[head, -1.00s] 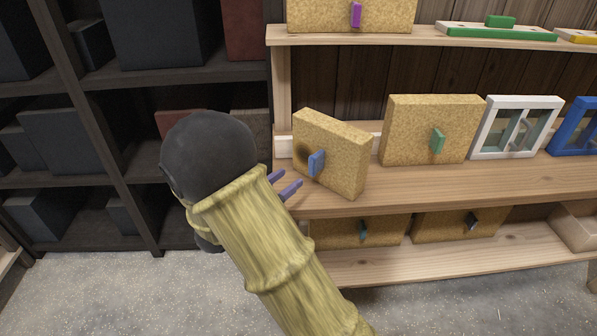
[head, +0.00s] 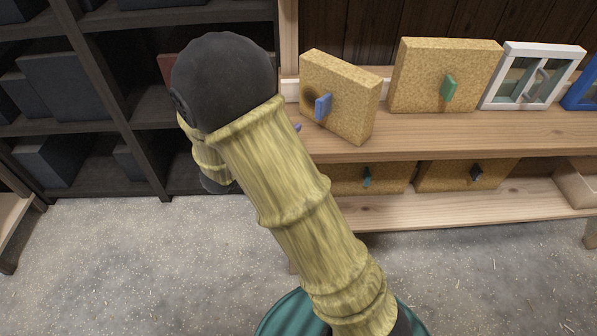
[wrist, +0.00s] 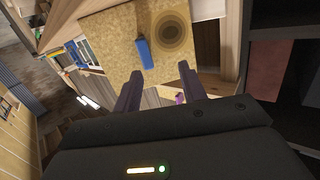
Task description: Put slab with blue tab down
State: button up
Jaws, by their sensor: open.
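The slab with the blue tab (head: 354,97) stands on the middle wooden shelf at its left end, turned at an angle, with a dark round mark beside the tab. The blue tab (head: 323,107) sticks out of its front face. In the wrist view the slab (wrist: 115,40) and its tab (wrist: 144,53) lie just beyond my fingers. My gripper (wrist: 160,80) is open and empty, with its two purple fingers apart and clear of the tab.
A slab with a green tab (head: 425,75) stands to the right, then a white-framed window piece (head: 531,76) and a blue frame. More tabbed slabs (head: 445,175) sit on the lower shelf. A dark rack (head: 150,112) with dark boxes stands at left. The floor in front is clear.

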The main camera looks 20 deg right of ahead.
jog(key=a+f+n+y, duration=0.35)
jog(key=n+y, duration=0.35)
jog(key=y, duration=0.5)
jog(key=s+d+f+n+g, duration=0.1)
jog(key=s+n+g, duration=0.1)
jog(key=s, duration=0.7)
jog(key=s+d+f+n+g+y, duration=0.1)
jog(key=s+d+n+g, duration=0.1)
jog(key=s+g, duration=0.3)
jog(key=s, duration=0.4)
jog(key=shift+f+y, duration=0.15)
jog(key=shift+y, duration=0.15)
jog(key=shift+c, duration=0.6)
jog(key=shift+w+a, duration=0.1)
